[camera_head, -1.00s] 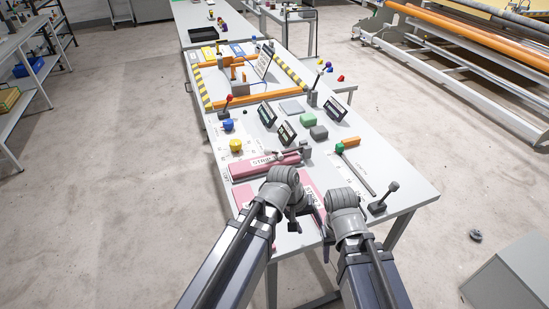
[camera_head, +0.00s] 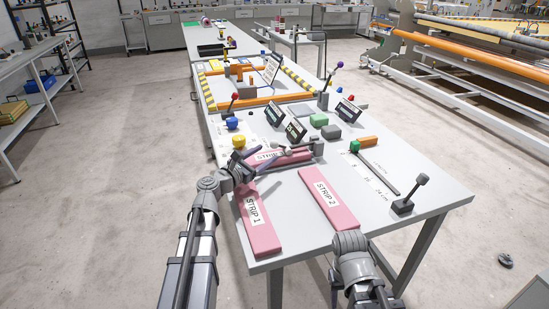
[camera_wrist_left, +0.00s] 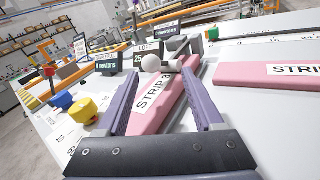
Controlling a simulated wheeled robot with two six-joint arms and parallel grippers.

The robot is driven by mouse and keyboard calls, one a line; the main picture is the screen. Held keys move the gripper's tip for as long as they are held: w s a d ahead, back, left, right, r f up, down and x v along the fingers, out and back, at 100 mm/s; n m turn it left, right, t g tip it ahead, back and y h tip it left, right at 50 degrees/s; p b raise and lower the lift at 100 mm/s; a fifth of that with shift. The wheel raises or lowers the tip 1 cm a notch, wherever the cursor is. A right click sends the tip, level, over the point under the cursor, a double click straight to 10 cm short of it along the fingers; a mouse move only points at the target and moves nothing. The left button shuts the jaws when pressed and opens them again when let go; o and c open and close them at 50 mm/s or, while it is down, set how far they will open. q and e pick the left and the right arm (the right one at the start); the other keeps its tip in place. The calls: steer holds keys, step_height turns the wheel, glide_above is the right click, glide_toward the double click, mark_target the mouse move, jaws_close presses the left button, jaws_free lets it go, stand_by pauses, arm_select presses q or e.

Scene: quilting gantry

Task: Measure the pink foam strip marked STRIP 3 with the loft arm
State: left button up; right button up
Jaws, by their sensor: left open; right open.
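The pink foam strip STRIP 3 (camera_head: 294,157) lies flat near the middle of the table, its label partly covered by my left gripper in the head view. In the left wrist view STRIP 3 (camera_wrist_left: 150,112) runs between the fingers. The grey loft arm (camera_wrist_left: 69,71) with pale balls reaches over its far end; I cannot tell whether it touches the foam. It also shows in the head view (camera_head: 302,148). My left gripper (camera_head: 246,165) is open and empty at the strip's left end. My right gripper (camera_head: 337,277) is open, low at the table's front edge, its fingers barely visible.
Pink STRIP 1 (camera_head: 258,220) and STRIP 2 (camera_head: 330,201) lie in front. A dark lever (camera_head: 409,194) stands front right, beside a grey rod with a green end (camera_head: 378,174). Small displays (camera_head: 296,131), a yellow knob (camera_head: 239,142) and a blue knob (camera_head: 232,123) stand behind.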

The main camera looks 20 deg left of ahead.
mark_target(271, 146)
arm_select(q)
steer(key=shift+w+a+n, duration=0.1)
steer(key=shift+a+n, duration=0.4)
steer(key=shift+a, duration=0.2)
steer(key=shift+x, duration=3.95)
steer(key=shift+a+r, duration=0.1)
steer(key=shift+r, duration=0.05)
jaws_close()
